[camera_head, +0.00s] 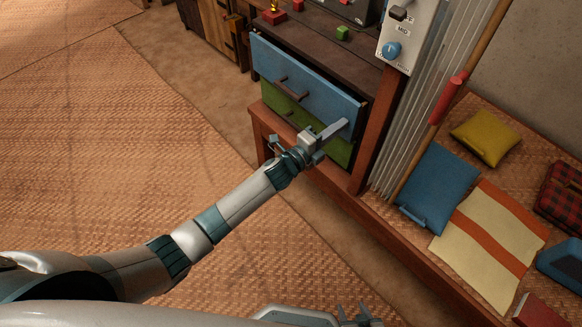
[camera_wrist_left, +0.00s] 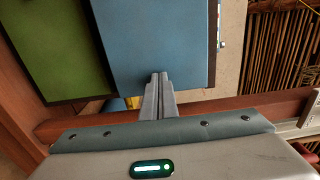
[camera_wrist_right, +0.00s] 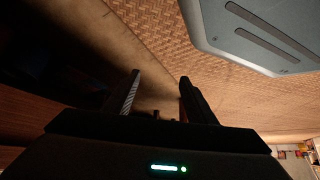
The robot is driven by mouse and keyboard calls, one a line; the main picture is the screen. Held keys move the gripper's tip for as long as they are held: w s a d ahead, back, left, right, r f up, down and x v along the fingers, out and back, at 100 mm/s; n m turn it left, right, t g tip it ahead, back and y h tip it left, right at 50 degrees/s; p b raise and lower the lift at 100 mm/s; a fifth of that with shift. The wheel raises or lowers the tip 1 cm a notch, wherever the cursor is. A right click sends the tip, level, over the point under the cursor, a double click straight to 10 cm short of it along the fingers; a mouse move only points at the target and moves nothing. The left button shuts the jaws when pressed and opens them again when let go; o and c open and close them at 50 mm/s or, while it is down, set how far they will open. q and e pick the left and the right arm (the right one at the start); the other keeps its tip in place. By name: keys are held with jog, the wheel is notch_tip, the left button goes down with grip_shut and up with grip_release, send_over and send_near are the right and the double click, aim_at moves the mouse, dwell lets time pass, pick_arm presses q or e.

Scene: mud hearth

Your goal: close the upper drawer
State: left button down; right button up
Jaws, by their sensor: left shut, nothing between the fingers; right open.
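The upper drawer has a blue front (camera_head: 305,78) with a dark bar handle. It stands a little out from the cabinet, in front of the green lower drawer (camera_head: 283,104). Its blue front also fills the upper middle of the left wrist view (camera_wrist_left: 155,40). My left gripper (camera_head: 343,126) is shut and empty, with its fingertips at the lower right part of the blue front. In the left wrist view its fingers (camera_wrist_left: 160,78) overlap the blue edge; I cannot tell whether they touch. My right gripper (camera_head: 358,314) is open and empty at the bottom, away from the drawers.
A reddish wooden post (camera_head: 375,130) stands just right of the drawers. A raised platform to the right holds a blue cushion (camera_head: 438,187), a yellow cushion (camera_head: 486,136) and a striped cloth (camera_head: 488,245). The woven floor mat (camera_head: 110,150) on the left is clear.

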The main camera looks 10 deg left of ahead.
pick_arm(q)
jog(key=x, duration=0.3)
jog(key=shift+r+b, duration=0.25)
jog(key=shift+b, duration=0.15)
pick_arm(e)
jog(key=shift+w+a+r, duration=0.2)
jog(key=shift+w+r, duration=0.05)
jog(key=shift+w, duration=0.45)
